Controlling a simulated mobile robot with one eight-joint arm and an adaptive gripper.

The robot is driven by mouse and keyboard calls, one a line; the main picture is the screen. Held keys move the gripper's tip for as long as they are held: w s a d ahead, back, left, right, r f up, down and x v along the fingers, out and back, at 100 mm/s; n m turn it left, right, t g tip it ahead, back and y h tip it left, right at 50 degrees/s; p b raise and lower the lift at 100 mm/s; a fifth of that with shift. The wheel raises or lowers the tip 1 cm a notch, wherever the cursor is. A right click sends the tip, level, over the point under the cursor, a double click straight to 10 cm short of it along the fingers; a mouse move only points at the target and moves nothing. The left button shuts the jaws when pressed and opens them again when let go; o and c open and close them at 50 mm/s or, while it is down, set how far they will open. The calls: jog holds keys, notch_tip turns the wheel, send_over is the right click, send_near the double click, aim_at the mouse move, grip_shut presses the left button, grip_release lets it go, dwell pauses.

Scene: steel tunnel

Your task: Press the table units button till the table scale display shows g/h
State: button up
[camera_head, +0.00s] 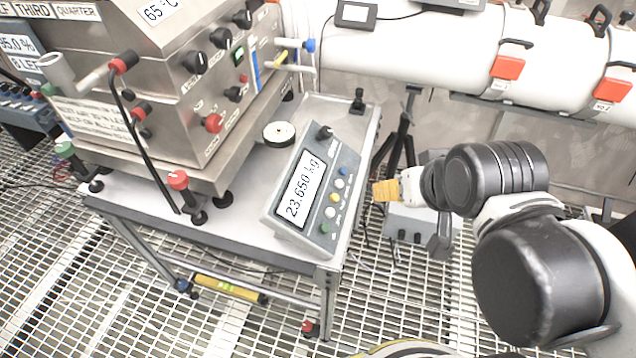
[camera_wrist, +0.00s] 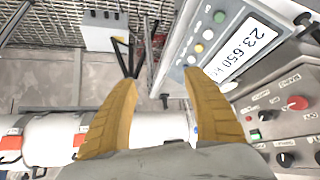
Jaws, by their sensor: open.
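The table scale (camera_head: 310,195) is a grey box with a tilted front panel on the right end of the steel table. Its display (camera_head: 303,190) reads 23.650 kg, and the same display shows in the wrist view (camera_wrist: 243,48). Several round coloured buttons, green, white, yellow and blue, run in a row beside the display, with a yellow one (camera_head: 335,197) and a white one (camera_wrist: 208,34) among them. The button labels are too small to read. My gripper (camera_head: 385,191) is to the right of the scale, apart from it. In the wrist view its yellow fingers (camera_wrist: 158,88) are spread and empty.
A steel machine (camera_head: 180,85) with knobs and valves stands on the table's left. A round white dial (camera_head: 279,133) lies behind the scale. A white pipe (camera_head: 420,50) with red-tagged clamps crosses the back. Open grating floor lies in front.

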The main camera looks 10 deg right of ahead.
dwell(0.7)
grip_shut()
dwell(1.1)
